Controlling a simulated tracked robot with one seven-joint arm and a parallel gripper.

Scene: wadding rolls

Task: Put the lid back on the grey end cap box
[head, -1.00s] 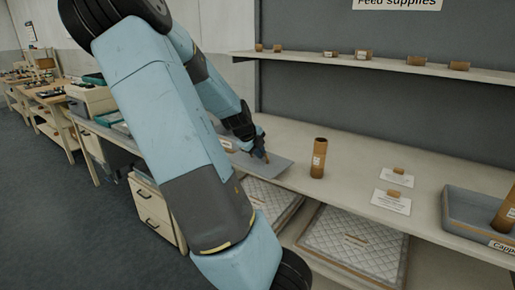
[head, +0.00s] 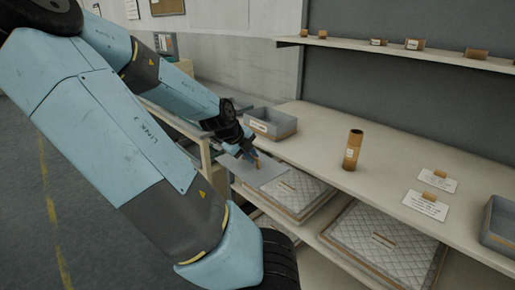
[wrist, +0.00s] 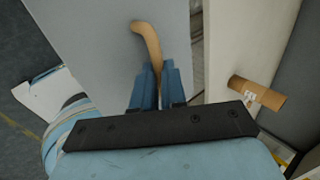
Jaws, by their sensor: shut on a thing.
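The lid (head: 268,176) is a flat grey panel with a curved tan handle (wrist: 150,45). My gripper (head: 253,154) is shut on the handle; its blue fingers (wrist: 160,88) clasp the handle in the wrist view. The lid is held out by the bench's front edge, in front of and below the grey box in the head view. The grey box (head: 287,130) stands open-topped at the bench's left end, with a white label too small to read. Its inside is mostly hidden by its walls.
A brown tube (head: 353,150) stands upright on the bench (head: 325,125), right of the box. Small cards (head: 427,204) lie further right, before another grey tray (head: 498,228). Quilted pads (head: 375,240) lie on the lower shelf. The bench between box and tube is clear.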

